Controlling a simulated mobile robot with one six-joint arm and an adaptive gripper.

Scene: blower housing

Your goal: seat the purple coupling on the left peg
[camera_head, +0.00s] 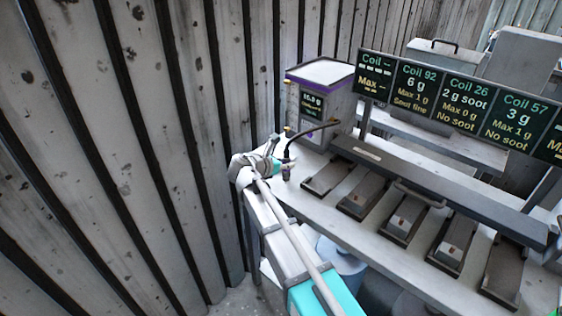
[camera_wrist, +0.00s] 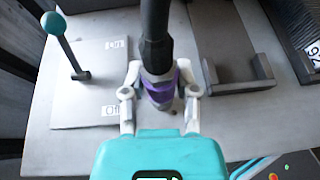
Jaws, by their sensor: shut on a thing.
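The purple coupling (camera_wrist: 160,92) is a short purple band at the end of a thick black hose (camera_wrist: 155,40). My gripper (camera_wrist: 160,103) is shut on it, with one white finger on each side, above the grey bench top. In the head view my gripper (camera_head: 277,163) is at the bench's left end, and the hose (camera_head: 305,131) arches from the grey box to a dark end (camera_head: 286,172) beside it. I cannot make out the left peg in either view. The coupling's underside is hard to see, so I cannot tell whether it touches anything.
A grey box (camera_head: 318,100) with a purple rim and display stands behind my gripper. A teal-knobbed lever (camera_wrist: 61,42) rises from an on/off plate at left. Dark trays (camera_head: 327,178) line the bench to the right, under coil signs (camera_head: 416,85). A corrugated wall (camera_head: 150,150) is close on the left.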

